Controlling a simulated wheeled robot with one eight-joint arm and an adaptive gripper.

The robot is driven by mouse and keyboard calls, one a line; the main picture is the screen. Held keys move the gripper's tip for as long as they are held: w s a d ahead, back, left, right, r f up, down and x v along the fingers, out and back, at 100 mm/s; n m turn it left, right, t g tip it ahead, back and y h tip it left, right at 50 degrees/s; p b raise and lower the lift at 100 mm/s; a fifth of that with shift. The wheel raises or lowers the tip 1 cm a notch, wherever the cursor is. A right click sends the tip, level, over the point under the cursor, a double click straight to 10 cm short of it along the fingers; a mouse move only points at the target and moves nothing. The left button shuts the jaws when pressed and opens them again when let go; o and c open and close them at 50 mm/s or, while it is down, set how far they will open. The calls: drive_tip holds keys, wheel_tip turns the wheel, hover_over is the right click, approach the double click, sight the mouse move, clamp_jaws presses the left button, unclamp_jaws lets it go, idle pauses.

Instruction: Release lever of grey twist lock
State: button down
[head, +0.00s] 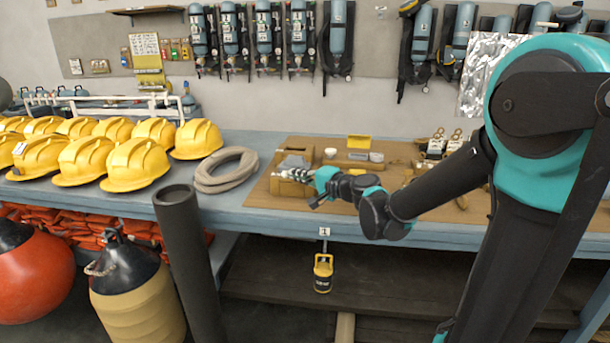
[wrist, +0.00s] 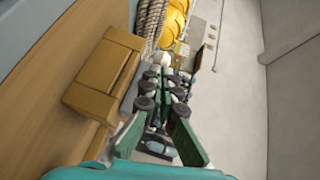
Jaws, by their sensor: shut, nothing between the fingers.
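A tan wooden block (head: 287,186) stands on the brown board on the bench in the head view. It also shows at the left of the wrist view (wrist: 100,80). A grey part (wrist: 131,88) sits against the block's far side in the wrist view, partly behind my fingers. I cannot tell for sure that it is the grey twist lock, and no lever can be made out. My gripper (head: 312,176) is beside the block's right end in the head view. In the wrist view its fingers (wrist: 163,85) are shut and empty, to the right of the block.
The board (head: 330,200) also bears small grey pieces (head: 376,157) and a yellow piece (head: 358,141) behind my gripper. A coiled hose (head: 225,170) and yellow helmets (head: 110,155) fill the bench's left. A dark upright pipe (head: 187,250) stands before the bench.

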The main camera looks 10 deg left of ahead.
drive_tip(key=shift+w+a, duration=0.1)
drive_tip(key=shift+a, duration=2.3)
